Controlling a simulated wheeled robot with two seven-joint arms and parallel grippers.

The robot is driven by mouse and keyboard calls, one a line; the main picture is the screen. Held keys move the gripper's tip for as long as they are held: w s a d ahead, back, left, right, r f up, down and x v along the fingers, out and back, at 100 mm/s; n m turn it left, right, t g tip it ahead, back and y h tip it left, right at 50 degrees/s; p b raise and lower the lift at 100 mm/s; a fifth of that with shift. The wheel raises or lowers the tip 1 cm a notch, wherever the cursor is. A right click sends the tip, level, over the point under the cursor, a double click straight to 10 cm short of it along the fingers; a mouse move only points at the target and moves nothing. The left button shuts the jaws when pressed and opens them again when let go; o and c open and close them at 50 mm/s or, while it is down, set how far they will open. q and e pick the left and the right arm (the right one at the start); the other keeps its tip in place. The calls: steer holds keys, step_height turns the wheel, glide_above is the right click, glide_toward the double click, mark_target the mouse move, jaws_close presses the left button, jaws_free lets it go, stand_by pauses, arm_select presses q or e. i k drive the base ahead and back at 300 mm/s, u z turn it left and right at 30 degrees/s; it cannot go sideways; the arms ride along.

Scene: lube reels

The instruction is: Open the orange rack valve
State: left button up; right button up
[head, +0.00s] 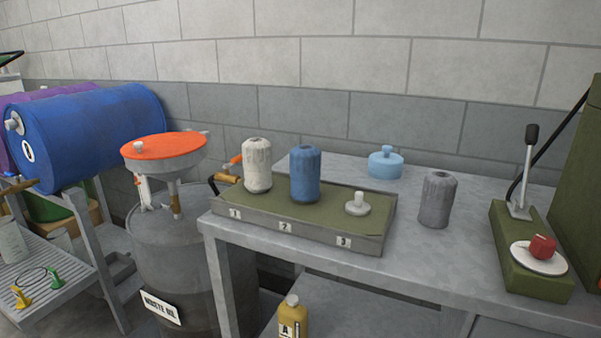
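No part that I can surely call the orange rack valve shows in the head view. A rack (88,248) at the left bears a blue drum (100,125) lying on its side, with a purple drum (62,93) behind it. A brownish bar-like part (14,187) shows below the blue drum at the left edge; I cannot tell what it is. Small yellow (20,297) and green (56,280) pieces are on the rack's slatted lower shelf. Neither of my grippers is in view.
An upright grey waste oil drum (170,250) with an orange-topped funnel (163,147) stands right of the rack. A grey bench (420,262) holds a numbered tray (300,232) with white and blue canisters, a grey canister (437,199) and a green lever unit (530,260).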

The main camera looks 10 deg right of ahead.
mark_target(237, 159)
steer(key=u, duration=1.15)
steer(key=i, duration=1.45)
steer(key=z, duration=2.85)
